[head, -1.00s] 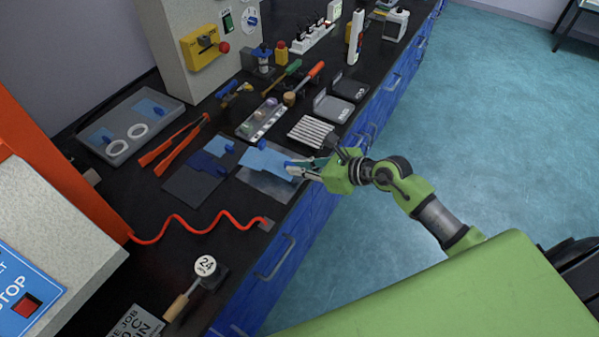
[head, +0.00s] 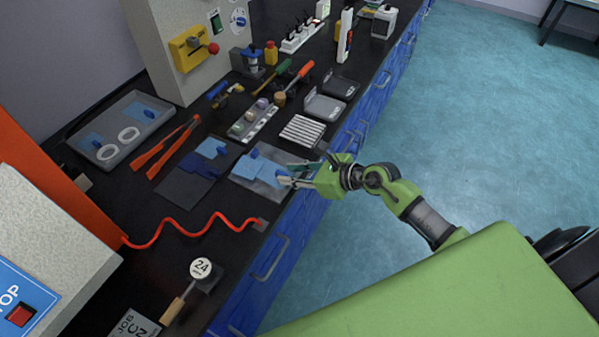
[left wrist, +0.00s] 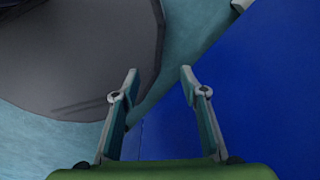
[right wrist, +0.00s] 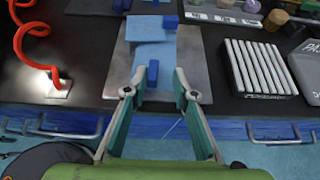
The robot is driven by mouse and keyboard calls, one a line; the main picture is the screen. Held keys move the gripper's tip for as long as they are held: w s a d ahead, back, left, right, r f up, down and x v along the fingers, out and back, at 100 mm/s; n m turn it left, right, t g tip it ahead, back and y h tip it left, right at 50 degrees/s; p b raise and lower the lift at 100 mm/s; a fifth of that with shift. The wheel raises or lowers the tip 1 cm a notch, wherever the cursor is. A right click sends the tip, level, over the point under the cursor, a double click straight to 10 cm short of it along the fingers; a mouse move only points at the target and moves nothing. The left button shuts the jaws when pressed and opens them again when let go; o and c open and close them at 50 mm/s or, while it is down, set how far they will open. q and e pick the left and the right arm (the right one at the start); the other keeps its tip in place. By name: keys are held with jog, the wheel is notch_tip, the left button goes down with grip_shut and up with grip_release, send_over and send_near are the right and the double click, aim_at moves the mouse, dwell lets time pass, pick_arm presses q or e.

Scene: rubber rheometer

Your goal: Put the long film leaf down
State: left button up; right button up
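A light blue film leaf (head: 266,171) with dark blue tabs lies over a grey metal sheet (head: 244,183) near the counter's front edge. In the right wrist view, pale blue film (right wrist: 172,50) shows in two overlapping parts; I cannot tell whether it is one leaf or two. My right gripper (right wrist: 160,74) is open, its fingertips on either side of the near tab (right wrist: 152,72) with gaps beside it. It also shows in the head view (head: 287,176). My left gripper (left wrist: 159,72) is open and empty, away from the counter beside a blue surface.
A dark mat (head: 178,188) with blue film lies left of the metal sheet. A ridged white block (head: 303,131), red tongs (head: 165,150), a coiled red cord (head: 190,222) and a grey tray (head: 110,156) surround the area.

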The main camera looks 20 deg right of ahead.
jog(key=shift+s+d+r, duration=0.1)
jog(key=shift+s+d, duration=0.15)
jog(key=shift+s, duration=0.05)
jog(key=b+v, duration=0.1)
jog(key=v, duration=1)
jog(key=shift+r, duration=0.25)
